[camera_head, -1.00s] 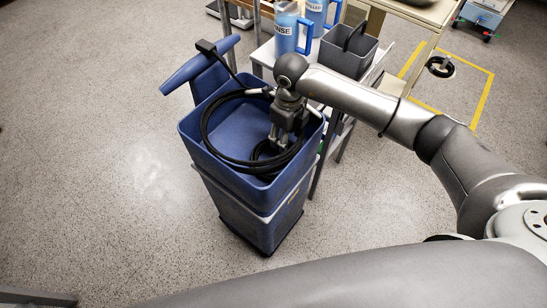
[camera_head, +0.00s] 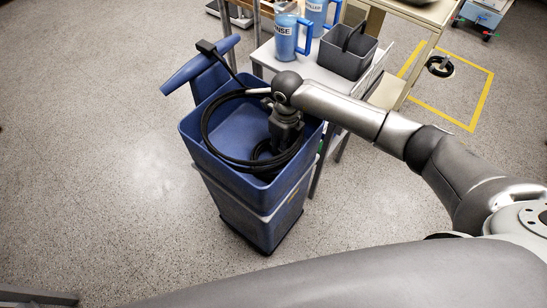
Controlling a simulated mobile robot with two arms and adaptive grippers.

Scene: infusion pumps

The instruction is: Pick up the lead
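The lead is a black coiled cable (camera_head: 209,130) lying in the open top of a blue cart bin (camera_head: 197,153). Its end runs up to a black plug (camera_head: 207,47) at the cart's blue handle. My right gripper (camera_head: 280,146) reaches down into the bin at the right side of the coil. Its fingers are mostly hidden by the wrist and the coil, so I cannot tell whether it is open or touching the cable. My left gripper is not in view.
A small table with a grey caddy (camera_head: 348,52) and blue-handled jugs (camera_head: 287,35) stands right behind the bin. A shelf cart (camera_head: 425,12) stands farther back. The speckled floor on the left is clear.

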